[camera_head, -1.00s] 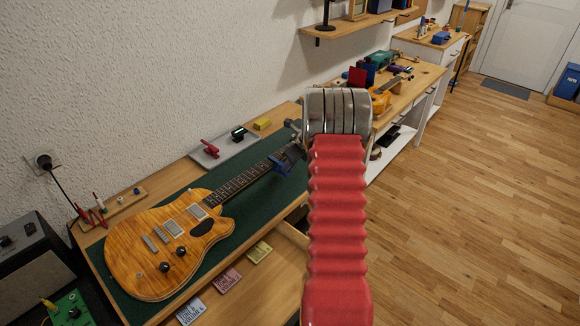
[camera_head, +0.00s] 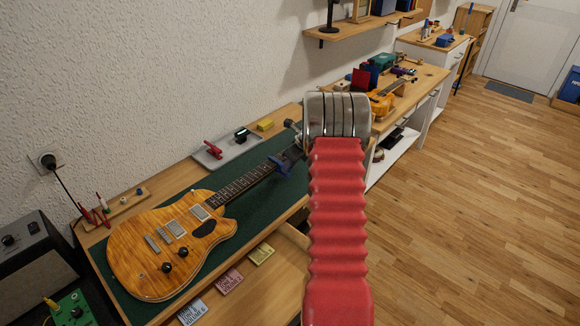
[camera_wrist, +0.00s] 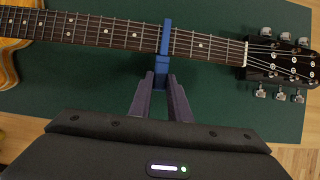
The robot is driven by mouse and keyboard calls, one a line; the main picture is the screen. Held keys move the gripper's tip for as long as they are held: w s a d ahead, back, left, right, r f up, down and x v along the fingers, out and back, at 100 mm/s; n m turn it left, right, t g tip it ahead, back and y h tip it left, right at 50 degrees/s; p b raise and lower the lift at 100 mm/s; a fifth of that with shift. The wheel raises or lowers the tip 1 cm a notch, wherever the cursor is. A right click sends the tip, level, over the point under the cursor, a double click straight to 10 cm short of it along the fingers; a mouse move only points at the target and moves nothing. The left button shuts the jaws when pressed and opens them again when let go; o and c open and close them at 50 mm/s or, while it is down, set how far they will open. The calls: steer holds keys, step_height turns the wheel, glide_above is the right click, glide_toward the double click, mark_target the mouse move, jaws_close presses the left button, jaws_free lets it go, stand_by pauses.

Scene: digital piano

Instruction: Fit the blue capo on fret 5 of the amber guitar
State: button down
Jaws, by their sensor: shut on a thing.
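The amber guitar (camera_head: 135,255) lies flat on a green mat, its neck running up and right towards my arm. In the wrist view its fretboard (camera_wrist: 100,32) crosses the top, with the headstock (camera_wrist: 285,60) at right. The blue capo (camera_wrist: 165,42) lies across the strings, its bar roughly square to the neck. I cannot tell which fret it is at, or whether it touches the strings. My gripper (camera_wrist: 161,82) is shut on the capo's lower end, just below the neck's near edge. In the head view the capo (camera_head: 283,166) shows beside my red arm, which hides the headstock.
A grey tray (camera_head: 228,153) with red and black clamp-like items lies behind the neck, with a yellow block (camera_head: 265,125) nearby. Several cards lie along the front of the bench. The green mat (camera_wrist: 60,120) is clear around the neck.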

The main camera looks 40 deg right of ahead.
steer(key=shift+w, duration=0.15)
steer(key=c, duration=1.6)
jaws_free()
steer(key=shift+r, duration=0.15)
steer(key=shift+v, duration=2.4)
steer(key=v, duration=1.3)
steer(key=shift+s+d+r, duration=0.1)
steer(key=shift+s+r, duration=0.2)
